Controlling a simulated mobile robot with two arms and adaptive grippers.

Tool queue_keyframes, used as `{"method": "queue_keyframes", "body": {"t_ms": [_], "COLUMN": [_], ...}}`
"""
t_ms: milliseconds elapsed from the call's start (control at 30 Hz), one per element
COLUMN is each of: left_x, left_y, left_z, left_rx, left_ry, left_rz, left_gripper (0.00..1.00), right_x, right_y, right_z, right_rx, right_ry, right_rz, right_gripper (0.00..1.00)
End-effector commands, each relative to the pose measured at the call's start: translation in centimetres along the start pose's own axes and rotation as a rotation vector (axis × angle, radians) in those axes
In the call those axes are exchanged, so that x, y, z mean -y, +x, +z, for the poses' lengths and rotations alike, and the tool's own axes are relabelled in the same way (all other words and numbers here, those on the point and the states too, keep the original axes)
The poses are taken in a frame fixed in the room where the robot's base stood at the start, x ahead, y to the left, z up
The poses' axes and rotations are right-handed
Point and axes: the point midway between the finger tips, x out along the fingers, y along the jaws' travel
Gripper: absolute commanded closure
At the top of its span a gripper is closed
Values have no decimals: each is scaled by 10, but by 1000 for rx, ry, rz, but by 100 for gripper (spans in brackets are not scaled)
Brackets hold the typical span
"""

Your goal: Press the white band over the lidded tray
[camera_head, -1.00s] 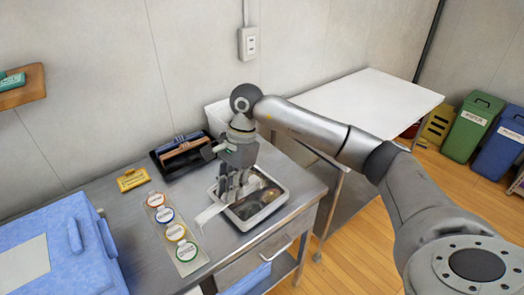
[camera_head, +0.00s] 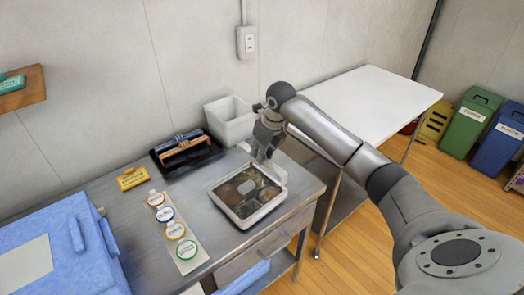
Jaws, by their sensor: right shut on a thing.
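The lidded tray (camera_head: 222,203) sits on the steel table, with a white rim and a clear lid over dark brownish contents. A pale oval patch shows on its lid. My right gripper (camera_head: 262,158) points down at the tray's far right edge and is shut on the white band (camera_head: 274,171). The band runs along that edge, and a short white end sticks out left of the fingers. The gripper hides part of the band, so I cannot tell whether it touches the lid. My left gripper is not in view.
A strip of round colored labels (camera_head: 175,230) lies left of the tray. A yellow box (camera_head: 132,179), a black rack (camera_head: 160,164) and a white bin (camera_head: 230,122) stand behind. A blue cooler (camera_head: 60,245) is at left. A white table (camera_head: 370,100) stands at right.

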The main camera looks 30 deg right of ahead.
Motion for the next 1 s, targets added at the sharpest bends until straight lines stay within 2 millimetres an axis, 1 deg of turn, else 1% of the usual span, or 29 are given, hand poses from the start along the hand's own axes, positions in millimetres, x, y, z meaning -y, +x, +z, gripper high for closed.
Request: {"method": "queue_keyframes", "body": {"t_ms": [500, 667, 1000], "left_x": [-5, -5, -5], "left_y": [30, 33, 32], "left_z": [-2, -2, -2], "left_rx": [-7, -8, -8], "left_ry": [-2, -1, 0], "left_rz": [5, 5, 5], "left_gripper": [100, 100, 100], "right_x": [0, 0, -1], "right_y": [42, 46, 46], "right_z": [-13, -14, -14], "right_rx": [-1, 0, 0], "right_ry": [-4, -4, -4], "right_rz": [1, 0, 1], "right_gripper": [99, 99, 99]}}
